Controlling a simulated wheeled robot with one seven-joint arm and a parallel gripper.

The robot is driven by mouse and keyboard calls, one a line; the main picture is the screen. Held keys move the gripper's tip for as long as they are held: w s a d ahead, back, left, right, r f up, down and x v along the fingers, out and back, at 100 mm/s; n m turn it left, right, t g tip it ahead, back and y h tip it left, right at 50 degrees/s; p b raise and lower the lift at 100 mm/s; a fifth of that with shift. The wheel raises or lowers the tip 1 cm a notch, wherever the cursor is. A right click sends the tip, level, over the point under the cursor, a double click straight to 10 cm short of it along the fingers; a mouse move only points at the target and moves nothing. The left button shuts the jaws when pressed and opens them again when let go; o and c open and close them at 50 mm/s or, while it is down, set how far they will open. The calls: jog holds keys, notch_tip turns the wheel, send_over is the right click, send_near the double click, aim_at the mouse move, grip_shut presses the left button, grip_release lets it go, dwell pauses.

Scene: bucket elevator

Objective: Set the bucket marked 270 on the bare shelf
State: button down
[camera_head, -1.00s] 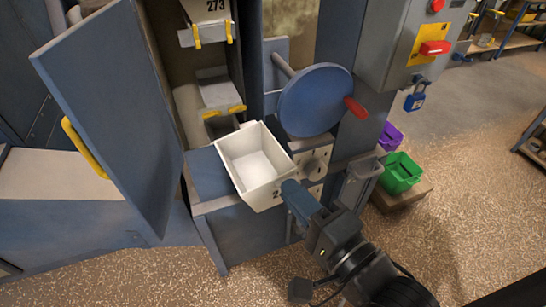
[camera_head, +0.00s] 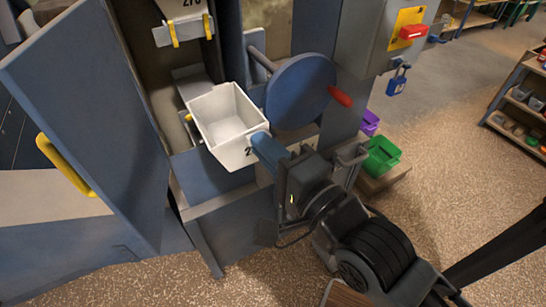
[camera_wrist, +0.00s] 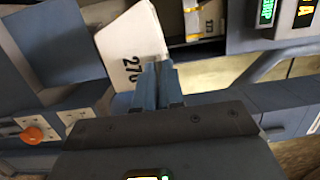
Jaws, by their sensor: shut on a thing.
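My gripper (camera_head: 264,147) is shut on the front wall of a white, open-topped, empty bucket (camera_head: 226,113). In the wrist view, blue fingers (camera_wrist: 157,85) pinch the bucket (camera_wrist: 132,50) beside its number, which reads 270. The bucket is held in the air, roughly upright, at the mouth of the open cabinet. Behind it is a bare grey shelf (camera_head: 191,84) with yellow clips; the bucket hides much of it, including one clip. I cannot tell whether bucket and shelf touch. Another numbered bucket (camera_head: 184,7) sits on the shelf above, cut off by the picture's top.
The blue cabinet door (camera_head: 90,115) stands open at left with a yellow handle (camera_head: 65,165). A blue wheel (camera_head: 300,96) with a red handle (camera_head: 341,97) is close right of the bucket. Purple (camera_head: 369,122) and green bins (camera_head: 382,156) stand low at right.

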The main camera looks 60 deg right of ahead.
jog(key=b, duration=0.3)
send_near(231, 99)
jog(key=shift+w+a+r, duration=0.1)
jog(key=shift+a+r, duration=0.45)
jog(key=shift+a, duration=0.3)
jog(key=shift+w+a+r, duration=0.1)
jog(key=shift+a+r, duration=0.5)
jog(key=shift+a, duration=0.25)
jog(key=shift+d+p+x, duration=0.25)
jog(key=shift+p+x, duration=0.3)
jog(key=shift+x, duration=0.9)
jog(key=shift+s+d+p+x, duration=0.1)
jog(key=shift+d+x, duration=0.1)
jog(key=shift+x, duration=1.05)
jog(key=shift+s+d+p+x, duration=0.1)
jog(key=shift+d+x, duration=0.1)
jog(key=shift+x, duration=1)
jog(key=shift+s+d+p+x, duration=0.1)
jog(key=shift+d+x, duration=0.15)
jog(key=shift+x, duration=1)
jog(key=d+x, duration=0.1)
jog(key=x, duration=0.6)
jog(key=shift+d+f+b, duration=0.25)
jog(key=shift+f+b, duration=0.05)
jog(key=shift+b, duration=0.1)
jog(key=shift+f+b, duration=0.45)
jog(key=shift+f, duration=0.35)
jog(key=c, duration=1.2)
grip_release()
jog(key=shift+o, duration=0.2)
